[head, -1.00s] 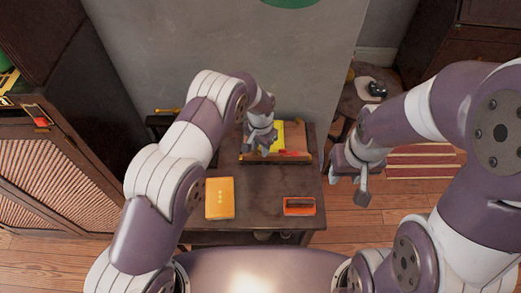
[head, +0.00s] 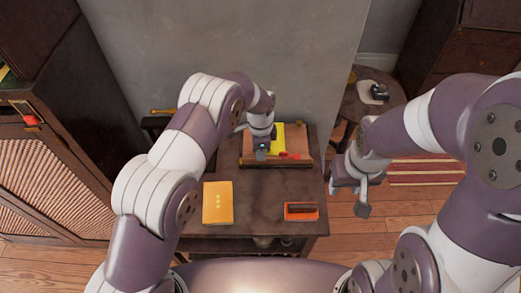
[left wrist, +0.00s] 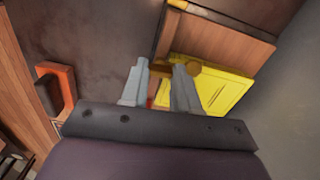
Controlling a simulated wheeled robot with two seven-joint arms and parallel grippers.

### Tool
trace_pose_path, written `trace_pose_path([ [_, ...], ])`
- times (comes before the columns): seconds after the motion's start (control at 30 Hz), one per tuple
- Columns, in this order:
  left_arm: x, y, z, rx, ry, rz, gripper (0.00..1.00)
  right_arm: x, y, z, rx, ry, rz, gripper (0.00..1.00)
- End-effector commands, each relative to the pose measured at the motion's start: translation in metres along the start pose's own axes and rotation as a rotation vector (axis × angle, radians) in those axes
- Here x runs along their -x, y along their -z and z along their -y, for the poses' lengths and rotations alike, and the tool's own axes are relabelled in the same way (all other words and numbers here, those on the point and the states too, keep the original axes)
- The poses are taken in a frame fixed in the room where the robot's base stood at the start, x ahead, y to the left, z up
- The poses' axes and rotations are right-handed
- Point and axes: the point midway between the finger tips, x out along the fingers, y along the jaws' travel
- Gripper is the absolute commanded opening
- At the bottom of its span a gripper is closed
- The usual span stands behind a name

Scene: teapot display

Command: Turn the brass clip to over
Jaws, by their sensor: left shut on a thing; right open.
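A brass clip (left wrist: 192,69) shows between and just behind the fingertips of my left gripper in the left wrist view; its rounded end sticks out past one finger. My left gripper (left wrist: 160,80) is shut on it, over a yellow sheet (left wrist: 222,83) beside a wooden board (left wrist: 235,42). In the head view my left gripper (head: 261,152) stands at the board (head: 296,139), in front of the yellow sheet (head: 278,140), and hides the clip. My right gripper (head: 350,199) is open and empty, off the table's right side.
A yellow-orange book (head: 217,203) lies on the dark table (head: 265,190), left front. An orange tray with a dark block (head: 301,212) lies right front. A small round table (head: 350,105) stands at the back right. A wall is close behind the board.

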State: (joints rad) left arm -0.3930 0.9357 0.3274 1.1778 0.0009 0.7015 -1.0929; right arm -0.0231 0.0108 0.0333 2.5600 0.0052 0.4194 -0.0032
Motion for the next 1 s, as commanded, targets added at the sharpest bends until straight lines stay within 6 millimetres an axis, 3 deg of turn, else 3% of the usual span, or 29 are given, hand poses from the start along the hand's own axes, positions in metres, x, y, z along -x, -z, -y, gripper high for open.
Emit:
trace_pose_path([
  [0.77,0.001,0.0002,0.0009,-0.102,0.003,-0.001,0.0,-0.0032,-0.0004,0.0,0.0,0.0,0.0,0.43],
  [0.8,0.001,0.0002,0.0009,-0.102,0.003,-0.001,0.33,-0.0032,-0.0004,0.0,0.0,0.0,0.0,0.43],
  [0.87,0.001,0.0002,0.0009,-0.102,0.002,-0.001,0.52,-0.0032,-0.0004,0.0,0.0,0.0,0.0,0.43],
  [1.0,0.0007,0.0001,0.0006,-0.101,0.002,-0.001,0.55,-0.0033,-0.0004,0.0,0.0,0.0,0.0,0.43],
])
